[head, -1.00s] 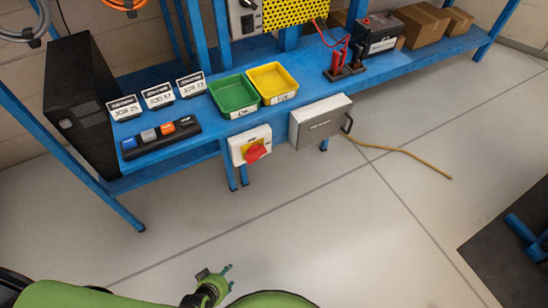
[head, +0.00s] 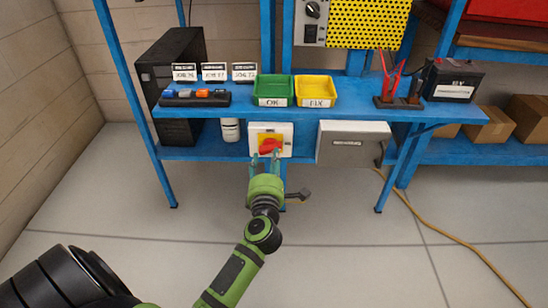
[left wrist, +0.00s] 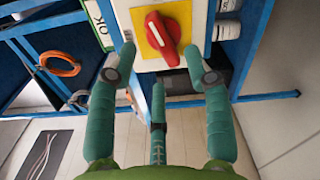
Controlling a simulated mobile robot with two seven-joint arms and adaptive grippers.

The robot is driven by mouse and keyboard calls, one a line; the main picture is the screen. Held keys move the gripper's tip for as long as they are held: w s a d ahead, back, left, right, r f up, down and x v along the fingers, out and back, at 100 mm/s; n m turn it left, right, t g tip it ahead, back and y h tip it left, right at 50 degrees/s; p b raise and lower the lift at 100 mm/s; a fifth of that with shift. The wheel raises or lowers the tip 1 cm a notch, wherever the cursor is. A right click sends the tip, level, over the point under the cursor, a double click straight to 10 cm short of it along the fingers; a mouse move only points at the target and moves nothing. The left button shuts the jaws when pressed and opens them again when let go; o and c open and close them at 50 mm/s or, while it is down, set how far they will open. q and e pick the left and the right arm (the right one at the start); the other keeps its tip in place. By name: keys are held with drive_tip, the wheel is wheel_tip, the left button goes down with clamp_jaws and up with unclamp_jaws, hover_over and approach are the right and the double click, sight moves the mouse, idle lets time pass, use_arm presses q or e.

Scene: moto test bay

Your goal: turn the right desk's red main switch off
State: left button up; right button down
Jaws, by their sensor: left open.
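The red main switch (head: 270,147) is a red knob on a yellow plate, on a white box (head: 287,130) under the blue desk's front edge. In the left wrist view the red knob (left wrist: 163,40) is close, its handle slanted from upper left to lower right. My left gripper (head: 266,159) is just in front of the switch, fingers up towards it. In the left wrist view the open gripper (left wrist: 160,63) has one finger on each side below the knob, with a third finger lower in the middle. Nothing is held; contact with the knob cannot be told. My right gripper is not in view.
A grey box (head: 352,142) hangs right of the switch. Green (head: 273,90) and yellow (head: 315,91) trays sit on the desk (head: 350,108) above. A yellow cable (head: 440,230) lies on the right floor. The front floor is clear.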

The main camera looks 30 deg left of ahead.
sight(269, 150)
use_arm(q)
drive_tip(key=shift+b+x, duration=0.3)
drive_tip(key=shift+x, duration=2.05)
drive_tip(key=shift+d, duration=0.1)
drive_tip(key=c, duration=0.9)
drive_tip(key=shift+c, duration=0.3)
drive_tip(key=shift+r, duration=0.15)
clamp_jaws()
